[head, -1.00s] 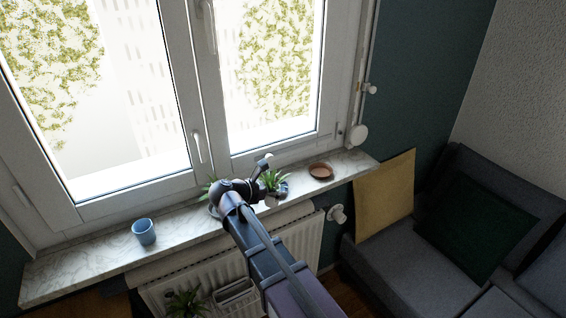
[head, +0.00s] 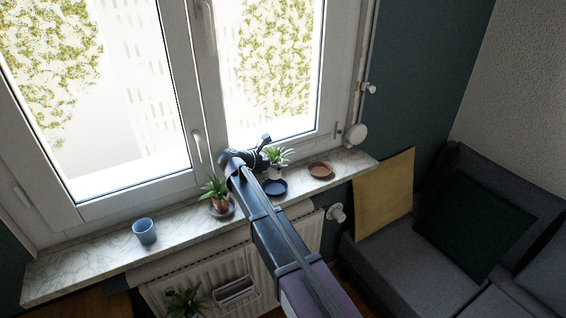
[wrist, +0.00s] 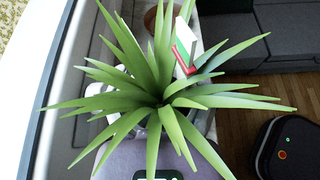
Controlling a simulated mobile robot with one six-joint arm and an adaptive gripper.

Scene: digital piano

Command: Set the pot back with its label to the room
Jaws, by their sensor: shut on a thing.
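A spiky green plant in a pale pot (head: 274,172) shows at the window end of my arm in the head view. My gripper (head: 266,155) is shut on this pot, its fingers mostly hidden. The pot appears above or behind a dark blue saucer (head: 273,188) on the sill. In the wrist view the plant's leaves (wrist: 150,100) fill the middle and hide the pot. A white, green and red tag (wrist: 184,46) shows among the leaves at the upper right. I cannot tell whether it is the pot's label.
A terracotta-potted plant (head: 219,200) stands on a grey saucer left of my arm. A brown saucer (head: 320,170) is empty at right. A blue cup (head: 144,231) stands left on the marble sill (head: 85,257). The window is close behind; a radiator (head: 200,287) is below.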

